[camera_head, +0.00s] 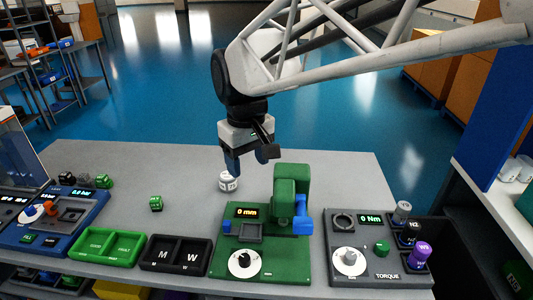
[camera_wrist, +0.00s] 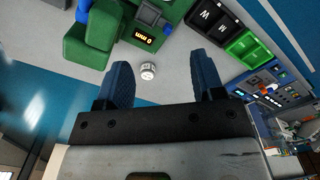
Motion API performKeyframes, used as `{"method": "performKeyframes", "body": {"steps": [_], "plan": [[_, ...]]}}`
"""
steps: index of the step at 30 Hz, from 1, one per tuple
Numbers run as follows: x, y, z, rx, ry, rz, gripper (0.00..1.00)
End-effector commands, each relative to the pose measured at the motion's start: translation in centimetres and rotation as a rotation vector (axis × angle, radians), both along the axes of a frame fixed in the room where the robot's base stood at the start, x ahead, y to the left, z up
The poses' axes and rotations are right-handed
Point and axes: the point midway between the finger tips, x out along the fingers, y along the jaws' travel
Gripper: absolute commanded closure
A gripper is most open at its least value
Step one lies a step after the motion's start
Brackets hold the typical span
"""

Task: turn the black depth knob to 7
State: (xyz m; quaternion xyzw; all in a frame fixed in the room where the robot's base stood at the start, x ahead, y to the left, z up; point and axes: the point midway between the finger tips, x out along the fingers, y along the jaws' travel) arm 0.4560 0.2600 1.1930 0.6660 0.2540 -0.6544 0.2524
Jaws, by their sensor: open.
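The black depth knob (camera_head: 244,260) sits on a white dial at the front of the green depth station (camera_head: 275,262). The station's display (camera_head: 247,212) reads 0 mm. The knob's pointer and the dial numbers are too small to read. In the wrist view the green station (camera_wrist: 120,45) and its 0 mm display (camera_wrist: 145,39) show upside down, and the knob is out of frame. My gripper (camera_head: 250,158) is open and empty, with blue fingers pointing down, above the rear of the table, behind the station. It also shows in the wrist view (camera_wrist: 160,62).
A small white cylinder (camera_head: 228,181) stands below my gripper. The station's tall green column (camera_head: 291,185) rises behind and right of the knob. A black M/W tray (camera_head: 176,254) is to the left; the torque station (camera_head: 375,262) with a white knob is to the right.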

Motion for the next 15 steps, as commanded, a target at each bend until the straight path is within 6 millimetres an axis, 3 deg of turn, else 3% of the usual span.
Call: {"method": "performKeyframes", "body": {"steps": [9, 15], "plan": [[0.2, 2.7, -0.7, -0.009, 0.016, 0.057, 0.38], [0.2, 2.5, -5.4, -0.01, 0.018, 0.054, 0.38]]}}
